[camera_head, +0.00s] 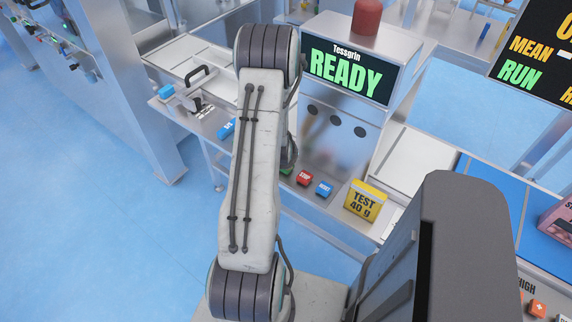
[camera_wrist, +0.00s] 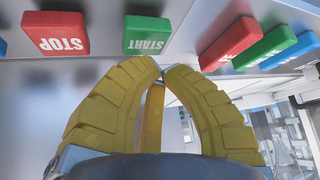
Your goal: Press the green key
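The green START key (camera_wrist: 147,34) sits on the pale metal panel, just beyond the fingertips in the wrist view. Its lettering appears upside down. In the head view only a sliver of a green key (camera_head: 286,171) shows beside my arm, left of the red STOP key (camera_head: 304,178). My gripper (camera_wrist: 161,68) has yellow ribbed fingers whose tips come together, with nothing seen held. The tips appear just below the START key in the picture; I cannot tell whether they touch it. In the head view my arm hides the gripper.
The STOP key also shows left of START in the wrist view (camera_wrist: 61,33). Another green key (camera_wrist: 265,47) stands between red and blue ones at right. A blue RESET key (camera_head: 324,189) and a yellow TEST 40 g block (camera_head: 365,201) are near. The screen (camera_head: 346,72) reads READY.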

